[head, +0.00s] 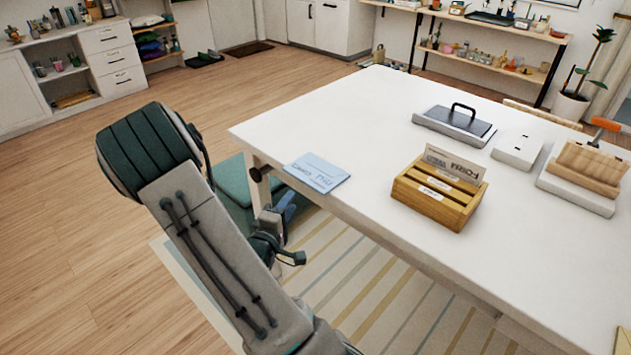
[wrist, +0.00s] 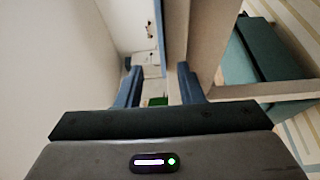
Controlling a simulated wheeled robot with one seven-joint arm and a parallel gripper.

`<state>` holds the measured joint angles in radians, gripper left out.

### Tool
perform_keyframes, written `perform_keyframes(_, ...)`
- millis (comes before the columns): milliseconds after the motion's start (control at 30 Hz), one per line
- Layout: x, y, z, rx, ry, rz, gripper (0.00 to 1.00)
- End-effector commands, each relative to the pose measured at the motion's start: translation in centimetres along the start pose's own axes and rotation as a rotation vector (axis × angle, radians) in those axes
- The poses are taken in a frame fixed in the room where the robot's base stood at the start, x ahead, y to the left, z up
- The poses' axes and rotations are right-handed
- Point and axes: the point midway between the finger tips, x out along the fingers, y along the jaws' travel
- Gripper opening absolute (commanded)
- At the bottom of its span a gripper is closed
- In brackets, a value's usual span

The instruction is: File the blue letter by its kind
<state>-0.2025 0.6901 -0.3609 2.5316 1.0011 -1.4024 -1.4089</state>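The blue letter (head: 317,172) lies flat at the near-left edge of the white table (head: 330,115), with handwriting that I cannot read. It seems to stick out slightly past the edge. A wooden sorter (head: 428,207) with slots and small labels stands to its right. A printed card (head: 454,163) stands in its back slot. My gripper (head: 284,207) is low beside the table edge, just below the letter. In the wrist view my gripper (wrist: 160,84) is open, its blue fingers apart. A thin blue strip (wrist: 159,35), likely the letter edge-on, shows ahead between them.
A dark-topped block with a handle (head: 460,120), a white box (head: 517,150) and a wooden piece on a white base (head: 585,170) stand farther right on the table. A teal bench (head: 233,182) is below the table edge beside my arm. The table's far left is clear.

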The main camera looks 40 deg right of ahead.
Motion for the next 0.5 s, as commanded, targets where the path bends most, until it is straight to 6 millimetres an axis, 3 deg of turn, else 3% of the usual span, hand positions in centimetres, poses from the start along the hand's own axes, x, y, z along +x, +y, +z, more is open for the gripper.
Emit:
perform_keyframes(367,1.0,-0.4,0.6,0.003,-0.001,0.003,0.34)
perform_keyframes(500,3.1,-0.1,0.5,0.000,-0.002,0.002,0.34)
